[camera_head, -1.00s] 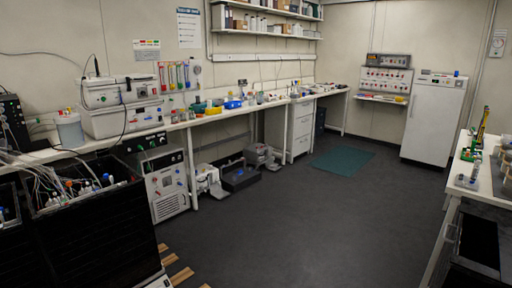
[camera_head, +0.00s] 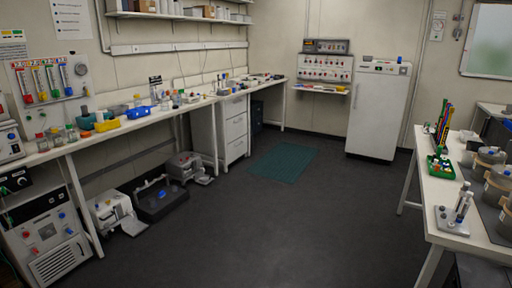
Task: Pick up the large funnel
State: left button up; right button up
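I cannot make out a large funnel in this view; the small items on the benches are too small to tell apart. Neither of my grippers shows. The long left bench (camera_head: 128,127) carries bottles, a yellow tray (camera_head: 107,125), a blue bin (camera_head: 138,112) and other small items. The right bench (camera_head: 430,194) carries a green tray (camera_head: 440,168), several grey lidded vessels (camera_head: 497,187) and a small stand with upright tubes (camera_head: 453,220).
Open dark floor lies ahead, with a teal mat (camera_head: 283,162) on it. A white fridge (camera_head: 378,112) stands at the back. A black tray (camera_head: 160,198) and white devices (camera_head: 116,212) sit on the floor under the left bench.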

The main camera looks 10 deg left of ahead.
aim_at(159, 92)
jog(key=i, duration=2.9)
